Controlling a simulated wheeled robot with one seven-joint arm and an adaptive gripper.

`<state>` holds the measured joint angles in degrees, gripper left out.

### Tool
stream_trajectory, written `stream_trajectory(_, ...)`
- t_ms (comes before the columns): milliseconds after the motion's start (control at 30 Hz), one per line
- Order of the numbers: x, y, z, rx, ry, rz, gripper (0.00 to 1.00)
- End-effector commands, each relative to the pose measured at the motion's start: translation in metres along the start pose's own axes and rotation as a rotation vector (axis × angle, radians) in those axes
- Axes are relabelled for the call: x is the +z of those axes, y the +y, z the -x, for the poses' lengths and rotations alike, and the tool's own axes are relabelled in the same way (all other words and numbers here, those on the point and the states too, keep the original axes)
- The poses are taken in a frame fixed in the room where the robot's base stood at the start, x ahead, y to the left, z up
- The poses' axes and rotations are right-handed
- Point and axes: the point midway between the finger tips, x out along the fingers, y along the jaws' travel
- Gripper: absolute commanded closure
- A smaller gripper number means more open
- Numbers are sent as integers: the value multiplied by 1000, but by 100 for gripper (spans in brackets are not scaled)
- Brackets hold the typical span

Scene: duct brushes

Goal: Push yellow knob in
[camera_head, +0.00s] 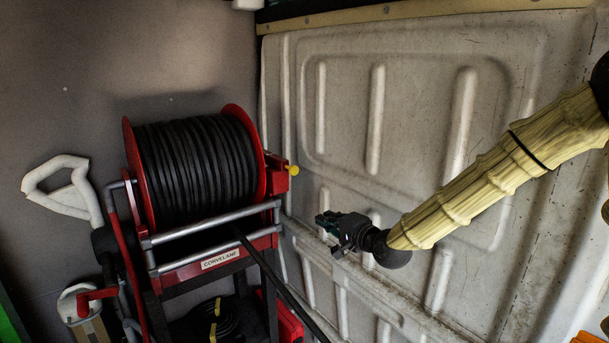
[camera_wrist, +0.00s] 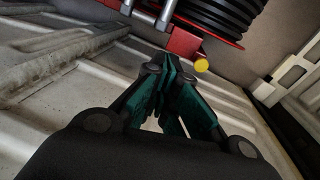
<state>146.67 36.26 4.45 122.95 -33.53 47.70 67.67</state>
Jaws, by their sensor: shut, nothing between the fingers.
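The yellow knob (camera_head: 293,170) is a small round cap on the right side of the red hose reel frame (camera_head: 277,174). It sticks out toward the white wall panel. In the wrist view the knob (camera_wrist: 201,65) shows at the end of a red bracket (camera_wrist: 185,42), beyond my fingertips and slightly to their right. My gripper (camera_head: 325,222) is right of the reel, below and to the right of the knob, and apart from it. In the wrist view its green-padded fingers (camera_wrist: 167,68) come together at the tips with nothing between them.
The reel carries a black hose (camera_head: 195,165) on a red and silver frame. A ribbed white panel (camera_head: 420,110) stands behind and right of my arm. A white-handled tool (camera_head: 70,190) leans at the left. Open space lies between my gripper and the reel.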

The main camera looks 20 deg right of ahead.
Motion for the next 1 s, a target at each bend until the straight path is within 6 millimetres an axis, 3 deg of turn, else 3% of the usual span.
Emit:
stream_trajectory(33,-10,-26,1,-43,6,-24,100)
stream_trajectory(100,-18,-48,3,-84,9,-54,100)
stream_trajectory(300,-30,-78,6,-143,10,-94,100)
stream_trajectory(567,-31,-84,-10,-146,10,-95,100)
stream_trajectory(1000,-31,-92,-65,-144,8,-94,100)
